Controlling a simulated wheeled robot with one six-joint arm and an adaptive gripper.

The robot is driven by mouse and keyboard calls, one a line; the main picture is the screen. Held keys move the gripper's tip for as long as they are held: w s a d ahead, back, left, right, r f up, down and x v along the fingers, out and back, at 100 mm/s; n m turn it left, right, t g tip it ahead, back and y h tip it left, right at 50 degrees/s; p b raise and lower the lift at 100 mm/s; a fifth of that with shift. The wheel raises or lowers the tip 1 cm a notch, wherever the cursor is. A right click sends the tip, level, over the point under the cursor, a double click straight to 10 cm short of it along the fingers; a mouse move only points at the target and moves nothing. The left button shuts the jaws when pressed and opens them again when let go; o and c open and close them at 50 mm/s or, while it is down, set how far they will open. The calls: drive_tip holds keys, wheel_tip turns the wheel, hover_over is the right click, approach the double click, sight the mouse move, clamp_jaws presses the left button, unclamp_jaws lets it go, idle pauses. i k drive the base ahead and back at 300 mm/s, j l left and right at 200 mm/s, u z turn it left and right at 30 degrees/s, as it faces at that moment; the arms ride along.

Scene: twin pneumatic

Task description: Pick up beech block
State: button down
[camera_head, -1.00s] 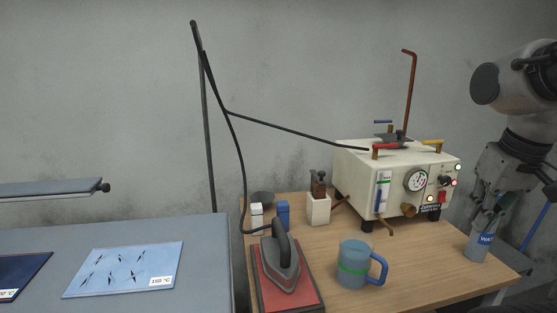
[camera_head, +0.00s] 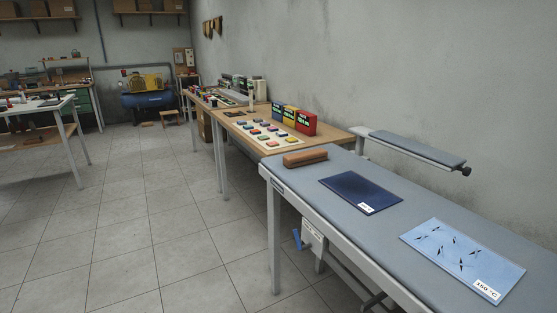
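The beech block is most likely the brown wooden bar (camera_head: 305,158) with rounded edges. It lies at the far left end of the grey padded table (camera_head: 350,232), near the table's corner. Nothing touches it from above. My gripper is not in the current view, so its distance from the block and its state do not show.
A dark blue cloth (camera_head: 360,191) and a light blue cloth (camera_head: 462,257) lie on the padded table. A narrow padded arm (camera_head: 418,149) stands above its back edge. Wooden benches (camera_head: 270,146) with coloured items continue beyond. The tiled floor (camera_head: 165,220) at left is clear.

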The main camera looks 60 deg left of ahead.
sight(310, 157)
drive_tip(key=u, duration=2.1)
drive_tip(key=i+j+u, duration=0.4)
drive_tip(key=i+u, duration=0.45)
drive_tip(key=i+j+z, duration=0.1)
drive_tip(key=i, duration=0.35)
drive_tip(key=i+j+z, duration=0.1)
drive_tip(key=i, duration=0.35)
drive_tip(key=i+j+z, duration=0.1)
drive_tip(key=i+z, duration=0.25)
drive_tip(key=i+j+z, duration=0.2)
drive_tip(key=z, duration=0.15)
drive_tip(key=i+j+z, duration=0.35)
